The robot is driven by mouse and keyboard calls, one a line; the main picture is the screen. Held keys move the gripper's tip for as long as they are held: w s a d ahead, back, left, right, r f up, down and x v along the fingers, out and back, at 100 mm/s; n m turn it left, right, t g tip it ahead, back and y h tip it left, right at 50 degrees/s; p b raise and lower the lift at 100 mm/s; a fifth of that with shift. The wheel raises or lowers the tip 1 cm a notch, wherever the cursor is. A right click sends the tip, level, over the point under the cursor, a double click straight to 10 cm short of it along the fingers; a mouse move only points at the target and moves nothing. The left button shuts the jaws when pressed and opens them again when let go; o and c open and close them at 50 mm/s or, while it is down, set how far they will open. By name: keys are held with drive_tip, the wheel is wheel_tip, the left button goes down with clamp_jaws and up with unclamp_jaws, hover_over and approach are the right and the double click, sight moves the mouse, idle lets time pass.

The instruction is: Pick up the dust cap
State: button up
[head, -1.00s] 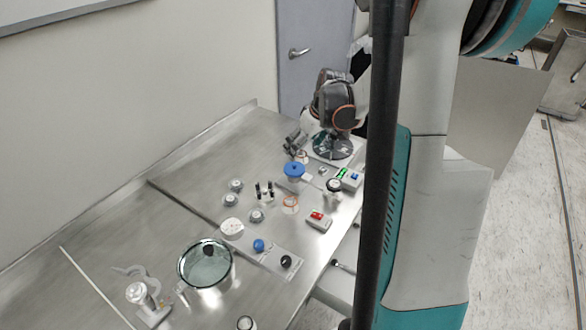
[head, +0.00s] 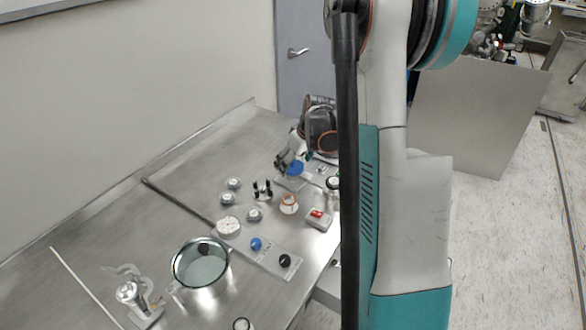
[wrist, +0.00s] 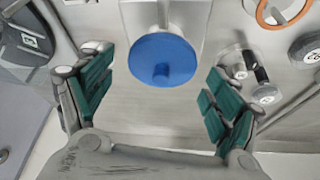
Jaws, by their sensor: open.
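The dust cap looks to be the round blue cap (wrist: 163,58) with a small central knob. It sits on a pale, clear-looking mount in the wrist view. In the head view the blue cap (head: 295,168) is on the metal bench, partly hidden by my gripper (head: 284,161). In the wrist view my gripper (wrist: 158,85) is open and empty, with its teal-padded fingers apart. The cap lies between the fingers as seen from there, a little beyond the fingertips. No contact with it shows.
A white ring part with an orange band (head: 289,203), a small black-pinned part (head: 263,190) and a red-buttoned box (head: 319,219) stand nearby. A glass-topped vessel (head: 201,266) is farther left. The bench's back left is clear.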

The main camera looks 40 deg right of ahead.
sight(294, 162)
drive_tip(key=c, duration=0.8)
drive_tip(key=shift+r, duration=0.1)
wheel_tip(294, 162, up, 23)
drive_tip(key=p, duration=0.8)
